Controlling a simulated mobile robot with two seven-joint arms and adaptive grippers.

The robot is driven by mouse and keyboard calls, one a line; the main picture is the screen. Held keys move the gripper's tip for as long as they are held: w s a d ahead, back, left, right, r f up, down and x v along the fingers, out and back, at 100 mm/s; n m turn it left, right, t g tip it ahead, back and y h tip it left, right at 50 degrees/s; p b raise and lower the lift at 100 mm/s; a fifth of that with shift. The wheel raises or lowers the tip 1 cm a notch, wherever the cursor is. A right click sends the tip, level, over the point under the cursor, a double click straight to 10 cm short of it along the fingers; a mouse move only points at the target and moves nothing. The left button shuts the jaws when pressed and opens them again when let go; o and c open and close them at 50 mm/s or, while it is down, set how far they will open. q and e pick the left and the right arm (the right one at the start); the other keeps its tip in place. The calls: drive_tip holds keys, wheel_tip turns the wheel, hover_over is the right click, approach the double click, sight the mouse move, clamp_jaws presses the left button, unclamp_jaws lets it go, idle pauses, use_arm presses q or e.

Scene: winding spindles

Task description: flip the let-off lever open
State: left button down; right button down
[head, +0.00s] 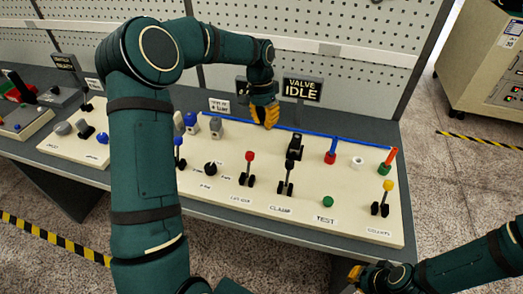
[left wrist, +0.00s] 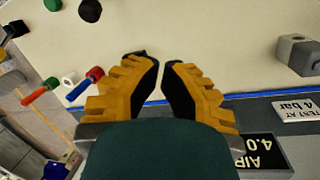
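The let-off lever (head: 249,158) is a thin upright stick with a red knob on a black base, above a small label reading LET-OFF. My left gripper (head: 265,120), with yellow fingers, points down over the panel's rear part, behind the lever and clear of it. In the left wrist view its fingers (left wrist: 160,70) are almost together with nothing visible between them. My right gripper (head: 356,274) shows only partly at the bottom edge, well away from the lever; its fingers are too hidden to judge.
The cream panel (head: 325,222) carries a black-knobbed clamp lever (head: 290,165), a black rotary knob (head: 210,168), a green test button (head: 327,201) and a yellow-knobbed lever (head: 386,187).

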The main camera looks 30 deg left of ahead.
sight(250, 156)
use_arm(q)
drive_tip(key=b+x, duration=0.1)
drive_tip(key=x, duration=0.9)
drive_tip(key=shift+s+d+f, duration=0.1)
drive_tip(key=s, duration=0.1)
drive_tip(key=s+r, duration=0.1)
drive_tip(key=s+a, duration=0.1)
drive_tip(key=shift+r, duration=0.3)
drive_tip(key=shift+s+r, duration=0.1)
drive_tip(key=shift+s, duration=0.15)
drive_tip(key=shift+a, duration=0.1)
